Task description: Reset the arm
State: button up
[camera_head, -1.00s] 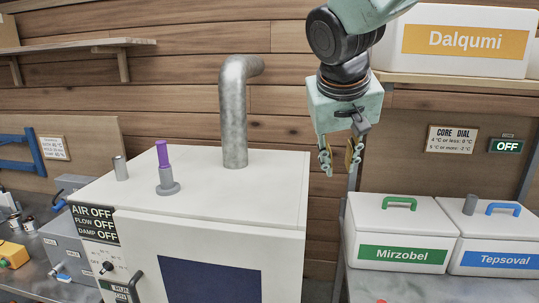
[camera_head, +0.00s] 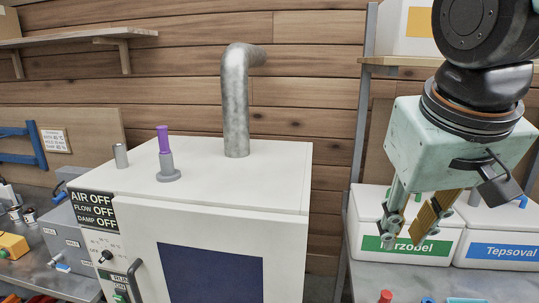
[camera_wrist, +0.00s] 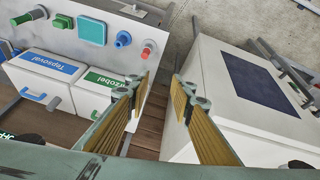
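My gripper (camera_head: 404,232) hangs at the right of the head view, its fingers pointing down. In that view it is in front of the white Mirzobel crate (camera_head: 363,205) and covers part of its green label. In the wrist view my gripper (camera_wrist: 160,92) shows two ribbed fingers set apart with nothing between them. It is open and empty. Floor and wooden wall show through the gap.
The large white cabinet (camera_head: 240,190), with a metal pipe (camera_head: 236,110) and a purple-topped post (camera_head: 164,140), stands left of my gripper. The Tepsoval crate (camera_head: 500,225) is at the right. A shelf (camera_head: 400,62) is behind my arm. Small coloured parts lie on the right bench.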

jog(key=s+f+b, duration=0.1)
jog(key=s+f, duration=0.2)
jog(key=s, duration=0.3)
jog(key=s+a+f+y+b, duration=0.1)
jog(key=s+f, duration=0.3)
jog(key=s, duration=0.3)
jog(key=shift+s+g, duration=0.25)
jog(key=shift+g, duration=0.05)
